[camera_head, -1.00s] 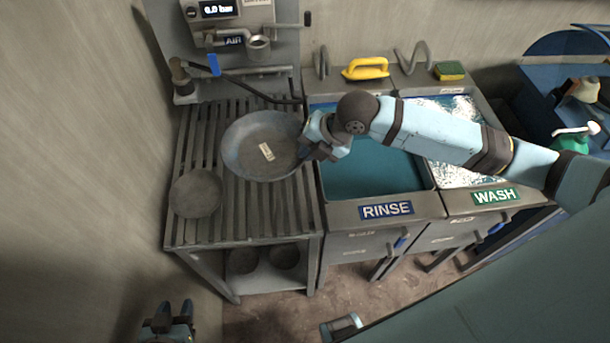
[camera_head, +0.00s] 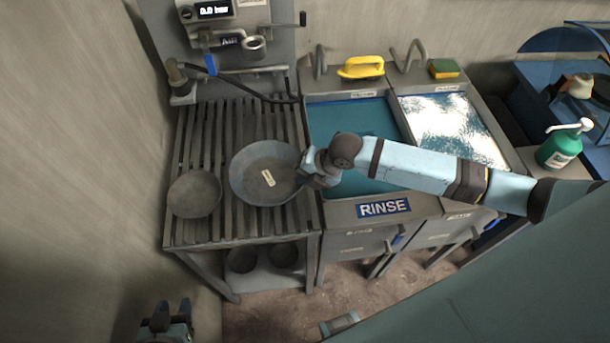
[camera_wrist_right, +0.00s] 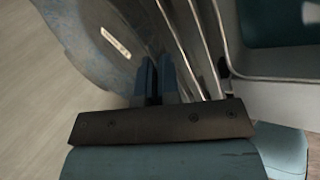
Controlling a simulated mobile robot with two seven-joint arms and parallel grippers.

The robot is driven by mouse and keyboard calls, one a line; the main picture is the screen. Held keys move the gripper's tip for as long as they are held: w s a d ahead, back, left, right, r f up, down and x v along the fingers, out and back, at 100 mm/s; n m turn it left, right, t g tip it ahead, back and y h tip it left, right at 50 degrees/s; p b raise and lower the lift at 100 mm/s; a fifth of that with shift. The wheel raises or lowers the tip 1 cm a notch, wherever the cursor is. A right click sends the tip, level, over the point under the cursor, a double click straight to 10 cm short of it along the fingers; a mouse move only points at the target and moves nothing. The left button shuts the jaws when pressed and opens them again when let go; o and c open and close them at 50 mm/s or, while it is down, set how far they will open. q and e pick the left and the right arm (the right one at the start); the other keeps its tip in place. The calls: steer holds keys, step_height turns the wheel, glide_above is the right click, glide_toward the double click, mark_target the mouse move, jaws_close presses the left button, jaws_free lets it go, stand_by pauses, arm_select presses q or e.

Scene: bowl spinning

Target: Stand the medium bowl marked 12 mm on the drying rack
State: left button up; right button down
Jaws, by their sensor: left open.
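A grey-blue bowl (camera_head: 262,160) with a small pale label, too small to read, is over the slatted drying rack (camera_head: 220,228). Its inside faces the head camera; I cannot tell whether it touches the slats. My right gripper (camera_head: 303,178) is shut on the bowl's right rim. In the right wrist view, the fingers (camera_wrist_right: 158,78) are close together at the edge of the bowl (camera_wrist_right: 95,50), beside the metal slats. My left gripper (camera_head: 168,312) is open and empty, low at the bottom left, away from the rack.
A smaller grey bowl (camera_head: 194,193) sits on the rack's left part. The rinse basin (camera_head: 350,118) and wash basin (camera_head: 448,128) are to the right. An air hose (camera_head: 250,92) hangs behind the rack. Dark round items (camera_head: 243,259) are on the shelf below.

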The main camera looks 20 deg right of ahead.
steer(key=shift+f, duration=0.1)
steer(key=c, duration=1.3)
jaws_free()
steer(key=shift+c, duration=0.2)
steer(key=shift+r, duration=0.2)
steer(key=shift+s+d+r, duration=0.1)
steer(key=shift+d+r, duration=0.1)
steer(key=shift+r, duration=0.05)
steer(key=v, duration=1.1)
steer(key=shift+b, duration=0.4)
steer(key=shift+s+r, duration=0.1)
